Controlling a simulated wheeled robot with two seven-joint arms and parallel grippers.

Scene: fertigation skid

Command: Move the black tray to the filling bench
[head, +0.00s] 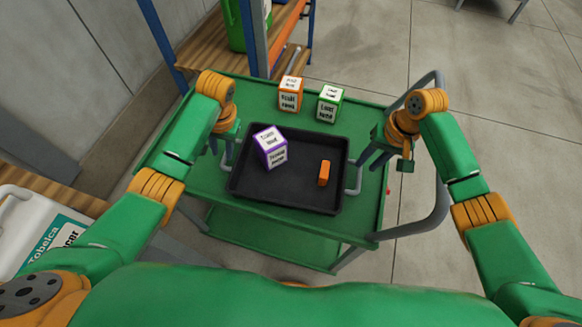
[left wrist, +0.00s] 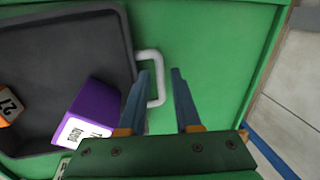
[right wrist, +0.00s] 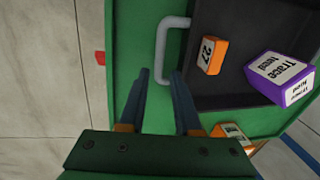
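The black tray (head: 288,188) lies flat on a green cart (head: 182,190). It carries a purple-and-white box (head: 271,150) and a small orange block (head: 324,173). My left gripper (head: 226,160) is open at the tray's left side; in the left wrist view its fingers appear on either side of a pale handle (left wrist: 160,78). My right gripper (head: 366,162) is open at the tray's right side; in the right wrist view the other handle (right wrist: 162,50) shows between its fingers. I cannot tell how far above the handles the fingertips are.
An orange-and-white box (head: 290,95) and a green-and-white box (head: 329,104) stand on the cart behind the tray. A wooden-topped bench (head: 205,45) with blue posts stands beyond the cart, holding a green container (head: 233,25). A white labelled jug (head: 40,232) stands at left.

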